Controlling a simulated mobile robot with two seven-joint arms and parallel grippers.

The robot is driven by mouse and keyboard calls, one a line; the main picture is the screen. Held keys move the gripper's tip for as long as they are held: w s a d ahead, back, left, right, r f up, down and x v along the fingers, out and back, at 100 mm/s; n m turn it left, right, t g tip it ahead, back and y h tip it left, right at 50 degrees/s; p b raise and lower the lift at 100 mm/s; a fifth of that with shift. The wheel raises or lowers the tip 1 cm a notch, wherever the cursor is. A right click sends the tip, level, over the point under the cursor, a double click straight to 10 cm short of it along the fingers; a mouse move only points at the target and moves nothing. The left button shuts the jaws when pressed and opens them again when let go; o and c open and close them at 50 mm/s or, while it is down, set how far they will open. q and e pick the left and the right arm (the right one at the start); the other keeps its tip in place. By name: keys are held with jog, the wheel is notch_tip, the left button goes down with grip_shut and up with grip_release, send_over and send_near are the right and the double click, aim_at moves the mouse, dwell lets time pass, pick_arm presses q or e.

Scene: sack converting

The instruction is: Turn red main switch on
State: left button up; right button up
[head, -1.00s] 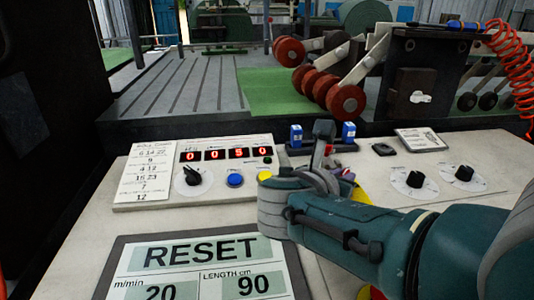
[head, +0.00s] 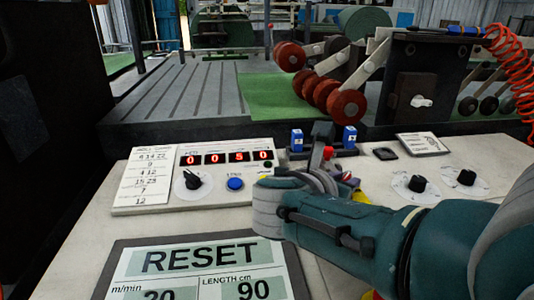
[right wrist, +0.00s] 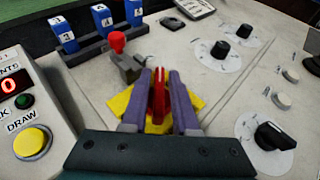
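The red main switch (right wrist: 158,92) shows as an upright red handle over a yellow plate (right wrist: 120,102) in the right wrist view. My right gripper (right wrist: 160,80) has its two purple fingers on either side of the handle. Narrow gaps seem to show beside the handle, so the fingers look open around it; contact is hard to judge. In the head view my right gripper (head: 342,185) is mostly hidden behind its own wrist, which also covers most of the switch. My left gripper is not in view.
A grey lever with a red knob (right wrist: 117,42) stands close beyond the fingers. Blue numbered rockers (right wrist: 101,18) are behind it. Black dials (right wrist: 220,50) lie to the right. A display box (head: 222,157) and a RESET screen (head: 200,258) are to the left.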

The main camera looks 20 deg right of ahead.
jog(key=shift+s+a+r+p, duration=0.15)
jog(key=shift+a+r+p, duration=0.1)
jog(key=shift+a+p, duration=0.05)
jog(key=p+v, duration=0.3)
jog(key=v, duration=0.4)
jog(key=shift+s+a+r, duration=0.1)
jog(key=shift+s+a, duration=0.1)
jog(key=shift+a, duration=0.15)
jog(key=shift+s+a+r, duration=0.15)
jog(key=shift+s+a, duration=0.15)
jog(key=shift+a, duration=0.2)
